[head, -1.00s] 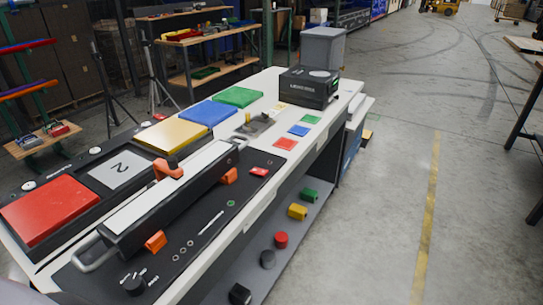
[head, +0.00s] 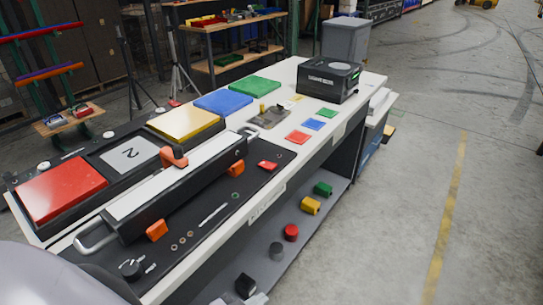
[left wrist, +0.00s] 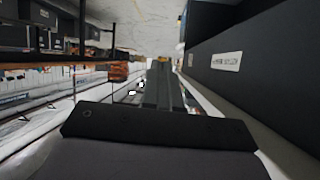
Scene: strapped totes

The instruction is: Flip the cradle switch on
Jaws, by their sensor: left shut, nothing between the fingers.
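A black control panel (head: 190,250) lies on the near side of the white bench. It has a red rocker-like piece (head: 267,165) at its far end and a dark round knob (head: 131,268) at its near end. I cannot tell for sure which is the cradle switch. A long black bar with a white top (head: 170,185) stands along the panel, with orange clips at its sides. My left arm enters at the lower left of the head view. My left gripper (left wrist: 160,70) is shut and empty in the left wrist view, apart from the panel. My right gripper is not seen.
Red (head: 62,192), yellow (head: 183,123), blue (head: 223,103) and green (head: 255,86) pads line the bench's far side. A black box device (head: 328,80) stands at the far end. Several small coloured blocks lie on the lower shelf (head: 300,235). The floor at right is clear.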

